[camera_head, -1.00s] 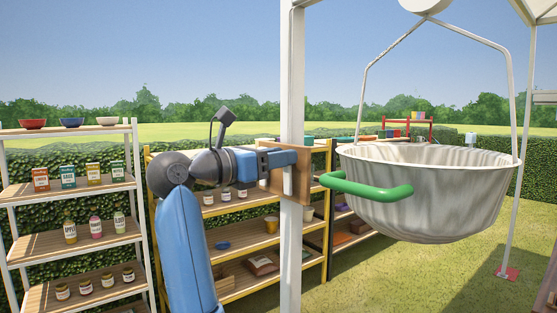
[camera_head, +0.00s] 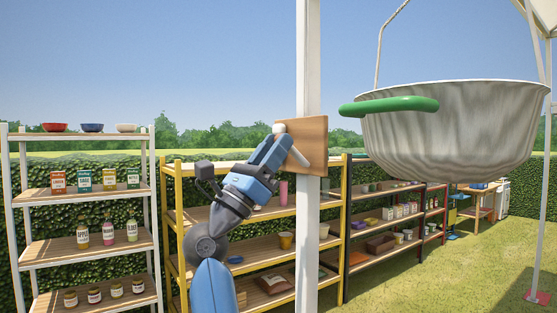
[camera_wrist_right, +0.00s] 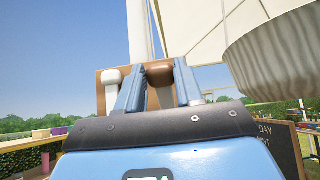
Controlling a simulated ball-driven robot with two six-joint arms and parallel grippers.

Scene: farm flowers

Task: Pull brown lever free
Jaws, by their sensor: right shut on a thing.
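A wooden board (camera_head: 314,140) is fixed to a white post (camera_head: 308,230); the board also shows in the right wrist view (camera_wrist_right: 103,96). My right gripper (camera_head: 279,146) is at the board's left side in the head view. In the right wrist view, the brown lever's rounded knob (camera_wrist_right: 160,72) sits between the fingers of my right gripper (camera_wrist_right: 160,84), which is shut on it. A white knob (camera_wrist_right: 112,77) is just left of the fingers; it also shows in the head view (camera_head: 279,127). The brown lever is hidden in the head view. My left gripper is not in view.
A large metal tub (camera_head: 450,130) with a green handle (camera_head: 390,106) hangs to the right of the post. A yellow shelf (camera_head: 340,225) stands behind my right arm. A white shelf (camera_head: 90,250) with jars and bottles is at left.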

